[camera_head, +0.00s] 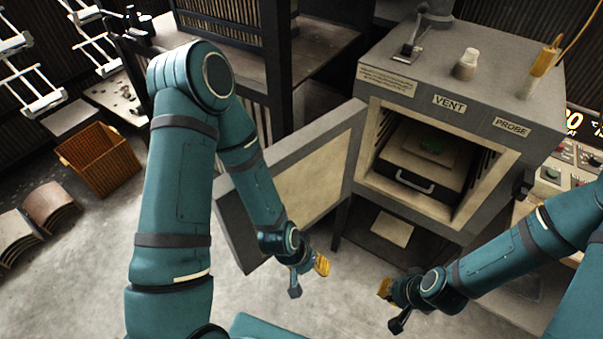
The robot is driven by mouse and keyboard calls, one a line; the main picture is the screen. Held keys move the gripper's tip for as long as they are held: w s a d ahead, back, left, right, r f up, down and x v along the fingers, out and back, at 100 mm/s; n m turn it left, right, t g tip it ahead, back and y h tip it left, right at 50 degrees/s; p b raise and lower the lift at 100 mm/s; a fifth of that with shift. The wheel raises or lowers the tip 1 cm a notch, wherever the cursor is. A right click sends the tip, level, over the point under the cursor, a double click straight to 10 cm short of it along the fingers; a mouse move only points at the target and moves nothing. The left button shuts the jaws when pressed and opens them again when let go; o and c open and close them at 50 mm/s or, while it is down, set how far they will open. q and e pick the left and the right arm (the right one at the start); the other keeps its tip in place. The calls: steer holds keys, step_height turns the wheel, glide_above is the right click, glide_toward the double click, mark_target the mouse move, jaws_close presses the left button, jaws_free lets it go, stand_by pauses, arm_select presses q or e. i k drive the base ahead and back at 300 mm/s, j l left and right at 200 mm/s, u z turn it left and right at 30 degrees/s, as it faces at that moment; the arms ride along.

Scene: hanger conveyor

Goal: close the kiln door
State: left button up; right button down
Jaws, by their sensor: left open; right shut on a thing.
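The grey kiln (390,148) stands at the right with VENT and PROBE labels. Its door (301,179) stands wide open, swung out to the left from the left side of the opening. Inside the kiln is a dark drawer-like tray (409,182) with a handle and a small green thing on top. My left gripper (318,267) is open, low in front of the door's lower right part; I cannot tell if it touches. My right gripper (385,289) is below and in front of the kiln opening, apart from the door. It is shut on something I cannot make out.
A lever (412,38), a pale knob (467,64) and a yellow-handled probe (543,60) are on the kiln's top. A control panel (567,168) is at the right. An orange crate (98,160) stands on the left floor. The floor before the kiln is clear.

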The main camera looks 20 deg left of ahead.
mark_target(312, 168)
steer(key=z, duration=0.95)
steer(key=j+z, duration=0.1)
steer(key=z, duration=1.35)
steer(key=k+z, duration=0.1)
steer(key=z, duration=0.4)
steer(key=k, duration=1.9)
steer(key=k+j+u, duration=0.1)
steer(key=k+u, duration=0.15)
steer(key=u, duration=0.15)
steer(key=k+j+u, duration=0.15)
steer(key=u, duration=0.3)
steer(key=i+j+u, duration=0.1)
steer(key=u, duration=0.2)
steer(key=i+u, duration=0.3)
steer(key=k+j+u, duration=0.15)
steer(key=u, duration=0.2)
steer(key=i+j, duration=0.05)
steer(key=j, duration=0.05)
